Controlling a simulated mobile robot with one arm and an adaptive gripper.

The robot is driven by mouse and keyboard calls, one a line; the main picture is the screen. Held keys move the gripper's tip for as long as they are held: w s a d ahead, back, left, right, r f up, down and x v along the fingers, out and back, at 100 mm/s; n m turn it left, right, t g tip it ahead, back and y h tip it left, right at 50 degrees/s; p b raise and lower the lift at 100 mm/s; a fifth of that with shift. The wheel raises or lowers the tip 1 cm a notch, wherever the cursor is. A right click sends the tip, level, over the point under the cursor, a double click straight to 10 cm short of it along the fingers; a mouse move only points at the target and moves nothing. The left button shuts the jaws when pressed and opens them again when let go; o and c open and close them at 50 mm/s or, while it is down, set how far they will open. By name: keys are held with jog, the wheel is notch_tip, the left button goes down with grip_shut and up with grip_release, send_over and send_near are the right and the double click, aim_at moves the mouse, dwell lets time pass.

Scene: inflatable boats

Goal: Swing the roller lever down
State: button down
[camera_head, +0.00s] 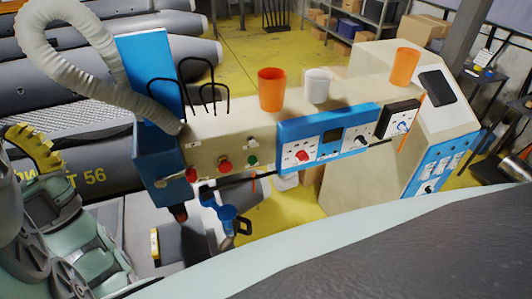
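A beige and blue machine (215,127) with a control panel stands in the middle of the view. A small red-tipped lever (190,174) sticks out near the lower right of its blue end box (160,165). A blue clamp-like handle (227,213) hangs below the machine's beam. I cannot tell for sure which of these is the roller lever, and no rollers show clearly. My arm's grey and pale green links fill the lower left. I cannot make out any gripper fingers, and nothing of mine visibly touches the machine.
A ribbed hose (62,22) curves into the machine's left end. Two orange cups (271,90) (405,67) and a white cup (317,86) stand on top. A grey inflatable boat (88,187) lies behind. A large pale-edged dark surface (400,250) crosses the lower right.

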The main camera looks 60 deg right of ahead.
jog(key=w+d+f+m+g+h+b, duration=0.25)
jog(key=d+f+g+h+b, duration=0.2)
jog(key=d+f+g, duration=0.7)
jog(key=s+d+f+g+b, duration=0.1)
jog(key=s+d+f+g, duration=0.1)
jog(key=f, duration=0.4)
jog(key=s+d+f+g+b, duration=0.1)
jog(key=s+d+f+g, duration=0.2)
jog(key=f+g, duration=0.3)
jog(key=shift+s+d, duration=0.15)
jog(key=shift+d, duration=0.35)
jog(key=shift+h, duration=0.25)
